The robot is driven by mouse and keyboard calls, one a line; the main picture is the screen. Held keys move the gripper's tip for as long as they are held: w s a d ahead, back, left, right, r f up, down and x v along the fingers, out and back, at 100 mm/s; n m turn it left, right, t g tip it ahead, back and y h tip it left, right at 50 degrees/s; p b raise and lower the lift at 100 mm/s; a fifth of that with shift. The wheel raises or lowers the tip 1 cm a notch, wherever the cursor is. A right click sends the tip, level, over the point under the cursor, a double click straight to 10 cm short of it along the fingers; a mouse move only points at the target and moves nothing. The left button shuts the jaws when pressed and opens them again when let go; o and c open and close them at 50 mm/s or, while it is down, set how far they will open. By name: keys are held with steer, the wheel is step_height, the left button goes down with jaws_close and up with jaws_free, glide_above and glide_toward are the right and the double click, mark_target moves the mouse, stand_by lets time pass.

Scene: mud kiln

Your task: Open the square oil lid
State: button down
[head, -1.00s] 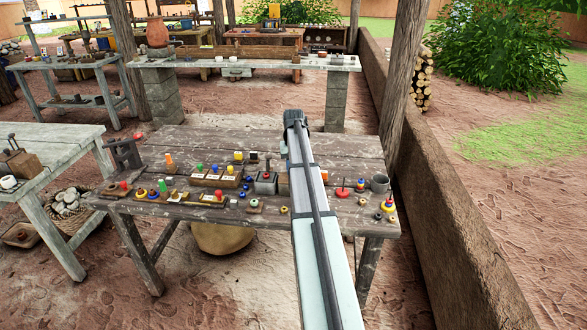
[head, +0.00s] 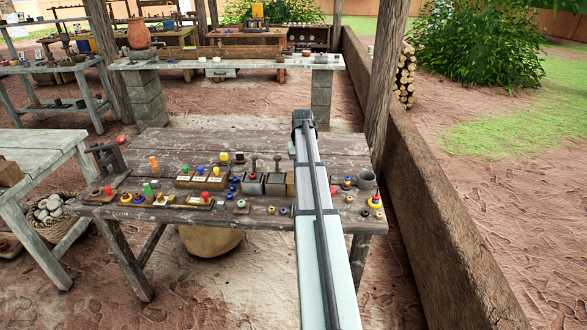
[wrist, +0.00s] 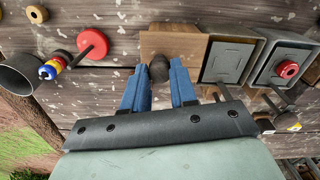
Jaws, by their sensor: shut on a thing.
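A light wooden square block (wrist: 190,46) with a dark round knob (wrist: 158,71) at its near edge is in the wrist view. I cannot tell for certain that this is the square oil lid. My gripper (wrist: 161,66) has its two blue fingers shut on the knob, one on each side. The block looks flat on the table; any gap under it is hidden. In the head view my arm covers the gripper and most of the block. Two grey square metal boxes, one (wrist: 228,60) beside the block and one (wrist: 282,62) further right, show in the wrist view.
In the wrist view a grey mug (wrist: 18,76), a stack of coloured rings (wrist: 52,66) and a red disc on a rod (wrist: 92,43) stand left of the block. The worn wooden table (head: 190,140) has free room at the back; its front is crowded.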

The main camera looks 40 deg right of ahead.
steer(key=c, duration=0.9)
jaws_free()
step_height(320, 180, up, 14)
steer(key=shift+f, duration=0.1)
stand_by(0.3)
